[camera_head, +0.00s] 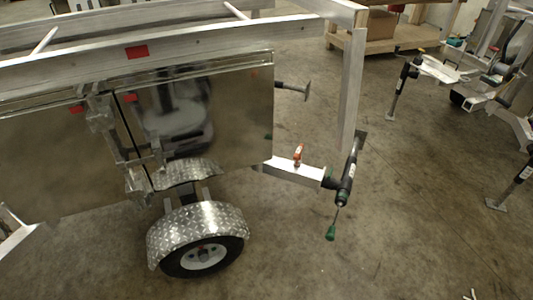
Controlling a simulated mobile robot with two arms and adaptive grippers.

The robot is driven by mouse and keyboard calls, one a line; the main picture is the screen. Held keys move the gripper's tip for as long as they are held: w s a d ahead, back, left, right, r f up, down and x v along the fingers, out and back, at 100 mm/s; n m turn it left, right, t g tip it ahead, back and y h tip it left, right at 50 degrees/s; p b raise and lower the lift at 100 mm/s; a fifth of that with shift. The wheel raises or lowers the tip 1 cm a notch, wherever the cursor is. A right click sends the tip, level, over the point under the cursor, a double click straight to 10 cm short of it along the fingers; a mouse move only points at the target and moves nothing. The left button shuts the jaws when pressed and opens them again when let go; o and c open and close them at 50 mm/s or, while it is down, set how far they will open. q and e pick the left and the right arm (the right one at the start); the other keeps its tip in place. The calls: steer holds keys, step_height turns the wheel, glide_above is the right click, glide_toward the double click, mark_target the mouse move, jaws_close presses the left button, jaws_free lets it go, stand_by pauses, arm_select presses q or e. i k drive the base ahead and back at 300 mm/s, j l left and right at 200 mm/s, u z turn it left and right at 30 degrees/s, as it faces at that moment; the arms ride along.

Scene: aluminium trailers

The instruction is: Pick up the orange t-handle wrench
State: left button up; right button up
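A small orange-red upright piece (298,154) stands on the aluminium beam (297,172) that sticks out from the right end of the near trailer. It may be the orange t-handle wrench, but it is too small for me to make out a T shape. Neither of my grippers shows in the head view.
The near trailer has shiny side panels (222,120), a wheel (205,256) under a tread-plate fender (190,225), and a dark jack (347,180) with a green-ended handle (331,232). More trailer parts (470,95) stand at right. The concrete floor (420,220) is mostly open.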

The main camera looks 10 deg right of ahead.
mark_target(298, 158)
steer(key=i+l+u, duration=0.45)
steer(key=l, duration=0.3)
steer(key=l+u, duration=0.25)
steer(key=l, duration=0.15)
steer(key=i+l+u, duration=0.2)
steer(key=l, duration=0.25)
steer(key=k, duration=0.1)
